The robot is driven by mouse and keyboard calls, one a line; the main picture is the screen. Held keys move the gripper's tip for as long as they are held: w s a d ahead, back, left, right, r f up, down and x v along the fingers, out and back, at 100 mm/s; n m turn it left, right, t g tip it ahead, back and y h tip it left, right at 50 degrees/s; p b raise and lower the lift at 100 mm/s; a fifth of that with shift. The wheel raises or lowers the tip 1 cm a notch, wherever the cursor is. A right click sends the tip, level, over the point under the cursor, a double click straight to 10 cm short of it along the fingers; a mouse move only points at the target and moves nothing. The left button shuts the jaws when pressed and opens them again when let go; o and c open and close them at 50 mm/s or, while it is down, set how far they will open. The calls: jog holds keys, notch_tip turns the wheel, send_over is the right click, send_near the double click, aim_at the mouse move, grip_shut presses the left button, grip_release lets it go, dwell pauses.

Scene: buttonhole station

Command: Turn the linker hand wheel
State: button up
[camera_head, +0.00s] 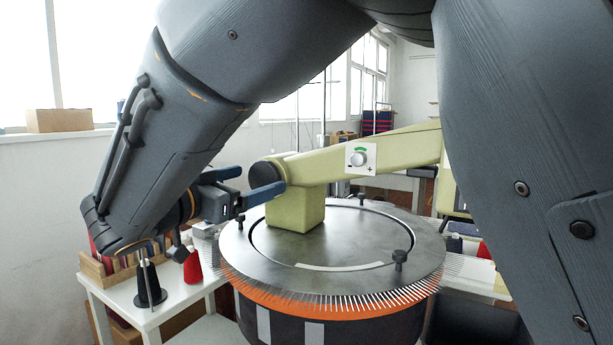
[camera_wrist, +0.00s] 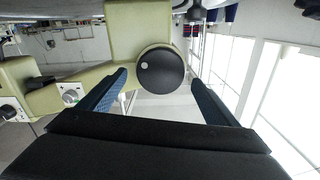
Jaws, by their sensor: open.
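The linker hand wheel is a round black knob (camera_head: 262,173) at the left end of the pale green machine arm. It also shows in the wrist view as a black disc (camera_wrist: 160,72) with a small white dot. My gripper (camera_head: 258,182) is open, with its blue fingers to either side of the wheel in both views. In the wrist view the fingertips (camera_wrist: 160,80) flank the disc with visible gaps. I cannot tell how far the wheel reaches between the fingers. In the head view the nearer finger hides part of it.
The linker's round metal dial (camera_head: 330,250), ringed with needles above an orange band, lies below the arm. A control dial (camera_head: 360,158) sits on the machine arm. A white side table (camera_head: 165,315) at left holds a black cone (camera_head: 149,285) and a red one (camera_head: 192,266).

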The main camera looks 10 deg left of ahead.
jog(key=shift+x, duration=1)
jog(key=c, duration=1)
jog(key=shift+c, duration=0.2)
